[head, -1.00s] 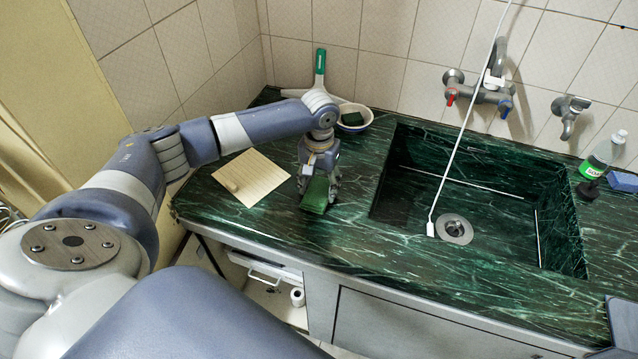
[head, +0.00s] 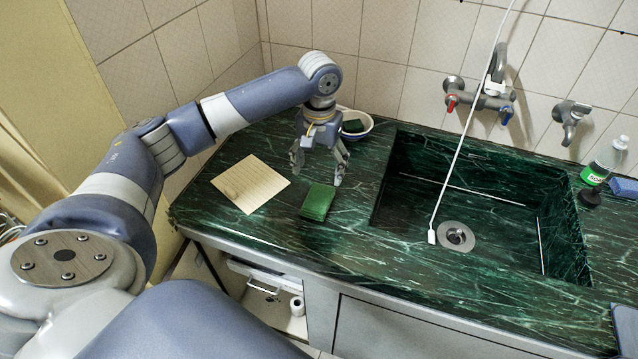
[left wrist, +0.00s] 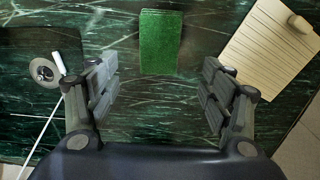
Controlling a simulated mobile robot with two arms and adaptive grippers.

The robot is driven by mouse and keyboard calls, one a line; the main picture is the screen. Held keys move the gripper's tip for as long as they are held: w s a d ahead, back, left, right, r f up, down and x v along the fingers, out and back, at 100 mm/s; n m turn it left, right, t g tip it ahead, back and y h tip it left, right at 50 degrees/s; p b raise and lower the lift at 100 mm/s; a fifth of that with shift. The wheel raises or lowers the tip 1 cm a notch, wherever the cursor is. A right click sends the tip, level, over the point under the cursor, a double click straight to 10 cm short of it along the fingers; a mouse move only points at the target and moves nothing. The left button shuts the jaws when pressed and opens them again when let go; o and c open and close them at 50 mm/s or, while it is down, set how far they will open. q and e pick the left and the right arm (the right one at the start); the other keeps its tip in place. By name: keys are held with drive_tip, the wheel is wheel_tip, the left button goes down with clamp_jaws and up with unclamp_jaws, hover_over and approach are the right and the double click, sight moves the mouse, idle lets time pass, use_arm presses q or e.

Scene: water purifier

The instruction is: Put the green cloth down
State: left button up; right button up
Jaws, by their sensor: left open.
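The green cloth (head: 318,202) lies flat on the dark green marble counter, between the beige board and the sink. It also shows in the left wrist view (left wrist: 160,42), beyond and between my open fingers. My left gripper (head: 318,172) is open and empty. It is above the counter, behind the cloth as seen from the head, and apart from it. The fingers of the left gripper (left wrist: 162,95) are spread wide in the left wrist view. My right gripper does not show.
A beige board (head: 262,190) lies left of the cloth. The sink (head: 440,225) opens to the right, with a white hose hanging into it. A bowl (head: 361,122) stands behind my gripper. A soap bottle (head: 603,163) and a blue sponge (head: 624,187) are far right.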

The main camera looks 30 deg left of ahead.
use_arm(q)
drive_tip(key=shift+r, duration=1.65)
